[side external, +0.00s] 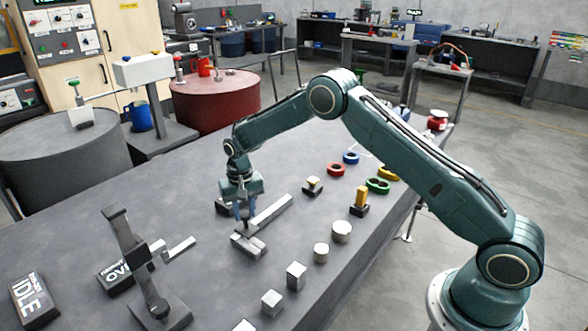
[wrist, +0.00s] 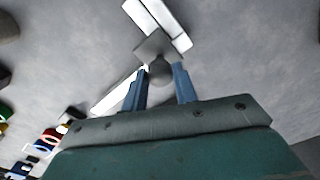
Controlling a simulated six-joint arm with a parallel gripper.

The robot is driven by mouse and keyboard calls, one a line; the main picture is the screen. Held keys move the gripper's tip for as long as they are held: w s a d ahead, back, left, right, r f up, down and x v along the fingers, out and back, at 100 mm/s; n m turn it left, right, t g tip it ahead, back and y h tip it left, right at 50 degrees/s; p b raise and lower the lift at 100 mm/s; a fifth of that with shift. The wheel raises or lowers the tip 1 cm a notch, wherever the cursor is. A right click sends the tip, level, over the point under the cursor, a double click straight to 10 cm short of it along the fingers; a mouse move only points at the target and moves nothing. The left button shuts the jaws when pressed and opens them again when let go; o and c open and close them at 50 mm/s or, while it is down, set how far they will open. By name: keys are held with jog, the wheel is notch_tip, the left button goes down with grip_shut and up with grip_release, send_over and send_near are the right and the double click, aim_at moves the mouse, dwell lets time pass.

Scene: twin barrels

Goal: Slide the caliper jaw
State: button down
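The caliper is a long grey bar (side external: 272,211) lying on the dark table, with pale crosswise blocks (side external: 248,245) at its near end. In the wrist view the bar (wrist: 112,97) runs down to the left, and the pale blocks (wrist: 158,22) are at the top. A grey slider block (wrist: 155,46) with a rounded knob (wrist: 160,74) sits next to them. My gripper (side external: 245,214) points down over the caliper. Its two blue fingers (wrist: 161,68) are apart, on either side of the knob. I cannot tell whether they touch it.
A crank stand (side external: 150,270) and IDLE plate (side external: 34,298) are on the left. Metal blocks and cylinders (side external: 296,275) line the front edge. Coloured rings (side external: 377,186) and a yellow-topped block (side external: 361,198) lie right. Red (side external: 215,100) and grey (side external: 60,150) barrels stand behind the table.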

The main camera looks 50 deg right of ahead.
jog(key=d, duration=0.8)
jog(key=shift+d, duration=0.3)
jog(key=c, duration=1.1)
grip_release()
jog(key=shift+r, duration=0.15)
jog(key=shift+r, duration=6.8)
jog(key=shift+r, duration=0.1)
